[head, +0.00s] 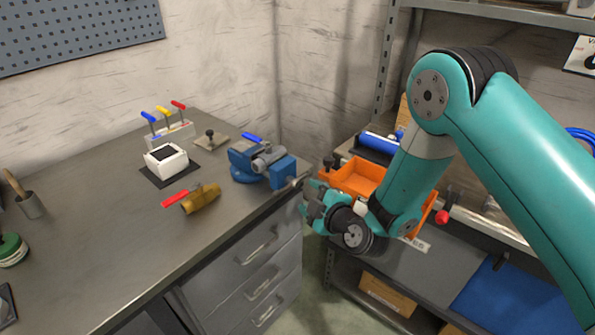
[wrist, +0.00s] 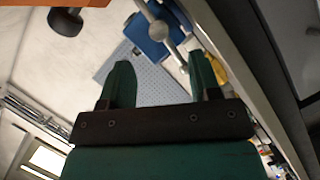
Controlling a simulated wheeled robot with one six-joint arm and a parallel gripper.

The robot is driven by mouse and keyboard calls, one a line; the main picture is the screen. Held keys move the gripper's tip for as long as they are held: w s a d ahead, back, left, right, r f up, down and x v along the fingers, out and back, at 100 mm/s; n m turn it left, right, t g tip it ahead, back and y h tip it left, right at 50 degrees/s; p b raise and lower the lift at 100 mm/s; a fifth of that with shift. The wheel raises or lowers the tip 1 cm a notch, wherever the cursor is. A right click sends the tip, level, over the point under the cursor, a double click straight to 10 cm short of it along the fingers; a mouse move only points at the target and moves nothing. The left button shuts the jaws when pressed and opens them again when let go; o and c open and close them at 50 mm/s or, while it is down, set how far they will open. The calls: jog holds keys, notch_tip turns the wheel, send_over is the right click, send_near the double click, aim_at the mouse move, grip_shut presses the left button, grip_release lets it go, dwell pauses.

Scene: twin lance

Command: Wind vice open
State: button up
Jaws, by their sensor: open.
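The blue vice (head: 284,171) sits at the right end of the grey workbench, with a grey valve with a blue lever (head: 253,137) at its jaws. Its screw end and handle (head: 297,183) face right, toward my gripper. My gripper (head: 311,200) is open and empty, just right of the vice and beside the bench edge. In the wrist view, the vice's blue body (wrist: 148,38) and grey handle bar (wrist: 174,50) show beyond my open fingers (wrist: 160,75). The bar slants close to one fingertip; I cannot tell whether they touch.
An orange bin (head: 357,178) stands on the shelf right of my gripper, close to my arm. On the bench are a brass valve with a red lever (head: 201,198), a white box (head: 165,158) and a rack of coloured-handled tools (head: 168,128). The bench front is clear.

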aim_at(297, 185)
jog(key=shift+p+x, duration=1.5)
jog(key=shift+x, duration=2.05)
jog(key=shift+r, duration=0.1)
grip_shut()
